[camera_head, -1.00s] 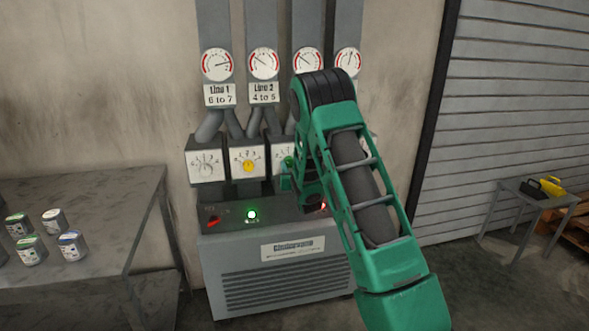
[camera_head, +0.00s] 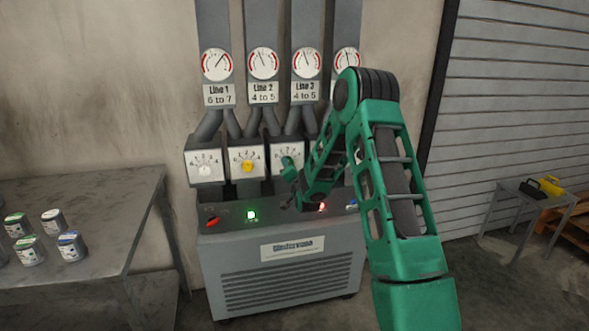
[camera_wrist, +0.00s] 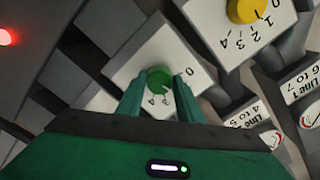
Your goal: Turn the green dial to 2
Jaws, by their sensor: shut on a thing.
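The green dial (camera_wrist: 158,78) sits on a white scale plate (camera_wrist: 135,68) in the wrist view. The numerals 0, 3 and 4 show on the plate; the dial's pointer is not clear. My gripper (camera_wrist: 160,92) is shut on the green dial, one finger on each side of it. In the head view my gripper (camera_head: 288,165) is at the third plate (camera_head: 279,153), under the Line 3 sign (camera_head: 305,91), and largely covers the dial there.
A yellow dial (camera_head: 247,166) and a white dial (camera_head: 205,171) stand left of it. Gauges hang above, with the Line 3 gauge (camera_head: 307,62) near upright. The grey cabinet (camera_head: 280,275) with a lit green button (camera_head: 251,215) is below. A table (camera_head: 110,205) with cans stands left.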

